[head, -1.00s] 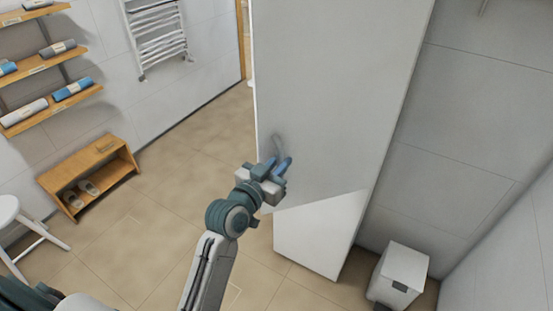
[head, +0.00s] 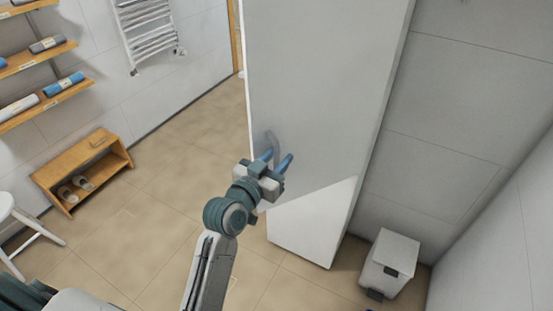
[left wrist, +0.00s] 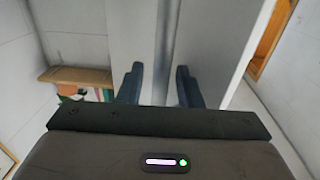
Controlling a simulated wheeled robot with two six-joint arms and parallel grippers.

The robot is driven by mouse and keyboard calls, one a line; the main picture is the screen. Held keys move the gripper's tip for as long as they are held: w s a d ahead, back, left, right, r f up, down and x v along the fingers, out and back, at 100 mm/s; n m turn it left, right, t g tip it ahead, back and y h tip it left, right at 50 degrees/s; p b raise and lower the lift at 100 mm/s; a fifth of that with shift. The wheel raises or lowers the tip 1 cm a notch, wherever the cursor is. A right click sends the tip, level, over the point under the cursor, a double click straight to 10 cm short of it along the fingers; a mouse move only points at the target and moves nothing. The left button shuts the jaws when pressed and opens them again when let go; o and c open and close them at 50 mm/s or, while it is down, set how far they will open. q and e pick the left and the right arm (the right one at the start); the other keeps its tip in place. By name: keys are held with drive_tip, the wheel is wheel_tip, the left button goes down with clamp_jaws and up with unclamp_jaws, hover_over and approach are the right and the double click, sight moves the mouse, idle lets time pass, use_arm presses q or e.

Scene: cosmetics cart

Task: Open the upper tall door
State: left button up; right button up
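The upper tall door (head: 320,80) is the large grey front panel of a tall white cabinet in the head view. It looks closed. Its curved grey handle (head: 271,138) stands near the panel's left edge, low on the door. My left gripper (head: 281,155) is open at the handle, its blue fingers apart. In the left wrist view, the handle (left wrist: 165,40) runs as an upright bar between the two dark fingers of the left gripper (left wrist: 160,82), with gaps on both sides. Contact cannot be told. My right gripper is not in view.
A white lower panel (head: 313,222) is below the door. A white bin (head: 391,262) stands on the floor at right. A wooden shoe bench (head: 82,171), a white stool (head: 22,225) and wall shelves are at left. Tiled floor between is clear.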

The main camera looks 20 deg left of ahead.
use_arm(q)
drive_tip(key=shift+s+a+f, duration=0.1)
drive_tip(key=shift+s+f, duration=0.05)
drive_tip(key=shift+s, duration=0.05)
drive_tip(key=b+v, duration=0.3)
drive_tip(key=v, duration=0.7)
drive_tip(key=shift+s+b, duration=0.15)
drive_tip(key=shift+b, duration=0.15)
